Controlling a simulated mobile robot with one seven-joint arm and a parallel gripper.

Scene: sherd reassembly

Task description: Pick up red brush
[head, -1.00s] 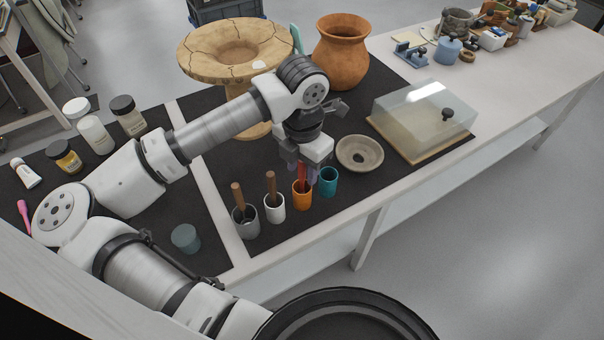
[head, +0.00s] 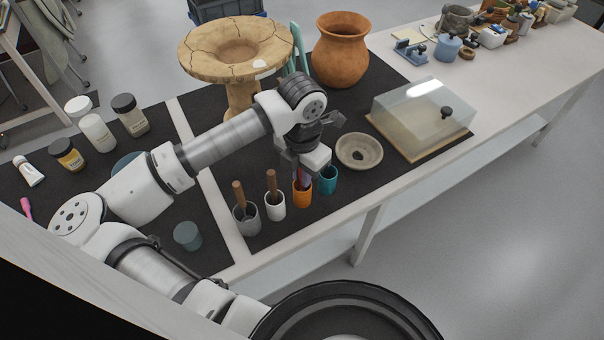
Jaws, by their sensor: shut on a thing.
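The red brush (head: 296,182) stands in the orange cup (head: 302,198), with only a small sliver of its red handle showing above the rim. My gripper (head: 300,174) is directly over the orange cup, pointing down, and is shut on the red brush's handle. Its fingers hide most of the handle, and the brush's lower part is hidden inside the cup.
A teal cup (head: 327,184) is close on the right. White (head: 274,210) and grey (head: 246,220) cups with wooden handles stand left. A stone ring dish (head: 359,165) and a clear-covered box (head: 422,118) lie farther right. The cracked pedestal bowl (head: 190,60) and terracotta pot (head: 341,60) stand behind.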

